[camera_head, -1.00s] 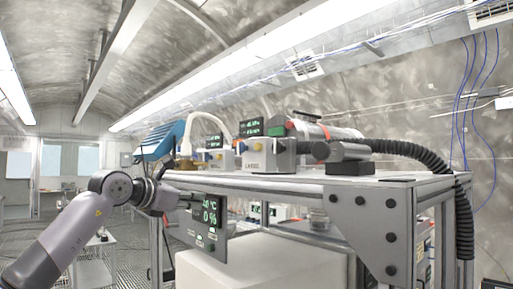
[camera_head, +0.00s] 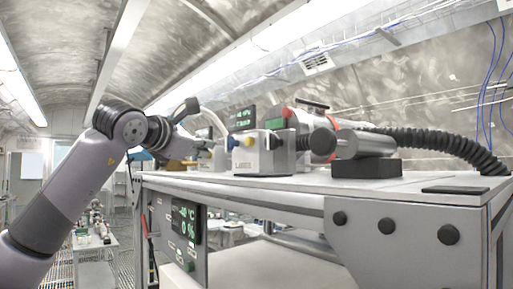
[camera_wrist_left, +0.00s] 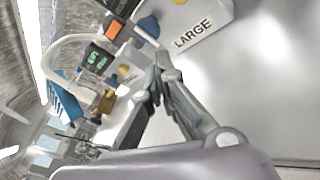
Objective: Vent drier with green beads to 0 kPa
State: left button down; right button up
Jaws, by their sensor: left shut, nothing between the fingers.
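My left gripper (camera_head: 208,148) reaches in from the left at bench-top height, near the white boxes. In the left wrist view its fingers (camera_wrist_left: 162,62) are together with nothing between them. A white box (camera_head: 262,155) with a blue and a yellow knob stands on the bench; in the left wrist view a white box (camera_wrist_left: 193,32) is labelled LARGE. A dark display (camera_head: 242,118) with green digits stands behind the box. A second, smaller white box (camera_head: 212,160) is partly hidden by the gripper. I cannot make out green beads. My right gripper is not in view.
A metal cylinder (camera_head: 372,143) on a black block (camera_head: 367,167) stands to the right, with a black corrugated hose (camera_head: 450,148). The bench top (camera_head: 300,183) is bare along its front. A blue item (camera_wrist_left: 66,98) shows in the left wrist view.

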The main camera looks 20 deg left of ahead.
aim_at(249, 141)
pick_arm(q)
jog(key=shift+s+r, duration=0.15)
jog(key=shift+s, duration=0.15)
jog(key=shift+s+r, duration=0.2)
jog(key=shift+s, duration=0.35)
jog(key=shift+s+r, duration=0.15)
jog(key=shift+s, duration=0.35)
jog(key=shift+w+d, duration=0.1)
jog(key=shift+w, duration=0.15)
jog(key=w, duration=0.1)
jog(key=w+d+p, duration=0.1)
jog(key=w, duration=0.1)
jog(key=w+d+p, duration=0.1)
jog(key=shift+w+f, duration=0.1)
jog(key=shift+w, duration=0.2)
jog(key=shift+w+d+p, duration=0.6)
jog(key=shift+w+d, duration=0.25)
jog(key=shift+w, duration=0.3)
jog(key=shift+w+d+f, duration=0.1)
jog(key=shift+w+d, duration=0.2)
jog(key=shift+w, duration=0.3)
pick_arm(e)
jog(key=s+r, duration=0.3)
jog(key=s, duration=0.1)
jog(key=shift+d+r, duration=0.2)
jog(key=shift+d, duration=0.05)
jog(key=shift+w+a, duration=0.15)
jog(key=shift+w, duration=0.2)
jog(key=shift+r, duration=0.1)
